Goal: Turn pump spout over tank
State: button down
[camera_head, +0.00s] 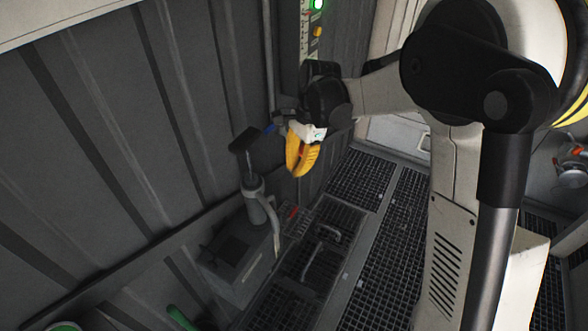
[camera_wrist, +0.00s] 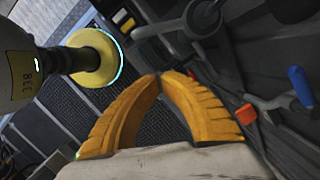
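A grey hand pump (camera_head: 255,198) stands by the ribbed wall in the head view, left of and below my gripper. Its dark handle (camera_head: 245,140) sticks up, and its thin curved spout (camera_head: 274,222) hangs down on the right. The dark box (camera_head: 235,255) beneath it may be the tank; I cannot tell for sure. My gripper (camera_head: 296,172) has yellow fingers and hangs in the air, apart from the pump. In the wrist view the fingertips (camera_wrist: 158,76) meet with nothing seen between them. A grey round part with a bar (camera_wrist: 203,18), possibly the pump, lies beyond them.
A blue-handled lever (camera_wrist: 300,86) and a red piece (camera_wrist: 246,114) show right of the fingers. A control panel (camera_head: 310,35) with a green light is on the wall. A floor hatch with handles (camera_head: 320,245) lies right of the pump; grating (camera_head: 385,255) is clear.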

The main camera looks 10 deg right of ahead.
aim_at(267, 212)
jog(key=s+a+f+b, duration=0.2)
jog(key=a+f+b, duration=0.2)
jog(key=f, duration=0.5)
jog(key=shift+s+a, duration=0.15)
jog(key=shift+a, duration=0.55)
